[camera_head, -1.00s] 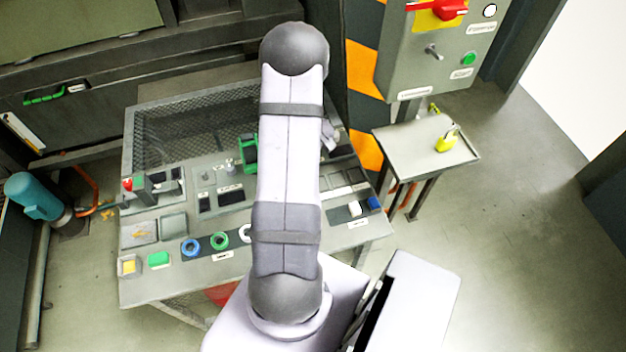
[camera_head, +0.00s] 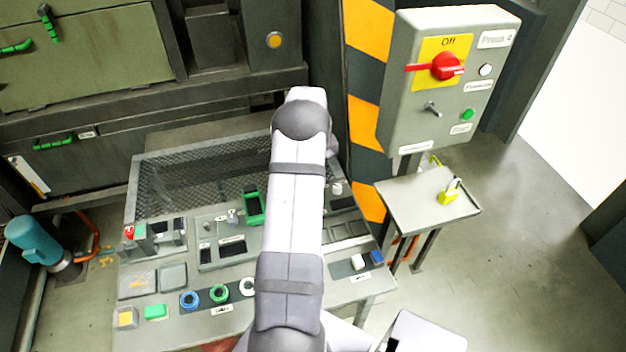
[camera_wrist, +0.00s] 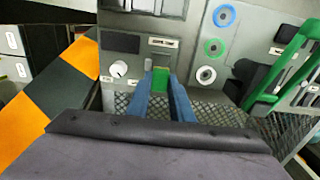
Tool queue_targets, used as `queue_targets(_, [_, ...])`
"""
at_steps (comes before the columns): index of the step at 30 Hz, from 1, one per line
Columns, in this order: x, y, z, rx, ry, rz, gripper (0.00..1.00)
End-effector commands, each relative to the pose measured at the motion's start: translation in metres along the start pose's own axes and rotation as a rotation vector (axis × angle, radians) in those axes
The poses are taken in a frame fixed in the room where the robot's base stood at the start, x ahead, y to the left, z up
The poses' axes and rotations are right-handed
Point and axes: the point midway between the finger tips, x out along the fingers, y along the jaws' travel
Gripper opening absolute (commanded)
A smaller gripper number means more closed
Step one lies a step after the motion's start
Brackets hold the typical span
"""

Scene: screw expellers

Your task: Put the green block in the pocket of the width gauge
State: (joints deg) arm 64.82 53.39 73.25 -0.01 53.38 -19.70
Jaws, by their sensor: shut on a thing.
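The green block (camera_wrist: 161,78) shows in the wrist view between the blue fingertips of my gripper (camera_wrist: 162,84). My gripper is shut on it, above a grey panel. In the head view my arm hides the gripper and the held block. I cannot tell for sure which fixture is the width gauge. A grey panel with dark recesses (camera_head: 222,250) and a green U-shaped frame (camera_head: 254,207) stand left of my arm in the head view. In the wrist view a white knob (camera_wrist: 119,69) and a dark labelled recess (camera_wrist: 120,42) lie left of the block.
Blue (camera_head: 189,299), green (camera_head: 219,293) and white rings sit at the bench front. A green piece (camera_head: 156,312) and a yellow piece (camera_head: 125,318) lie at its left.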

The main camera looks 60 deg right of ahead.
Motion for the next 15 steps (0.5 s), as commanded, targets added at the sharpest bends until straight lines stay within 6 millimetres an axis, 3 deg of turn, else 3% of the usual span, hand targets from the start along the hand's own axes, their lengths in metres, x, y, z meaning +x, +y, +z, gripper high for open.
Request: queue_targets(15, [0.029, 0.000, 0.000, -0.002, -0.001, 0.000, 0.00])
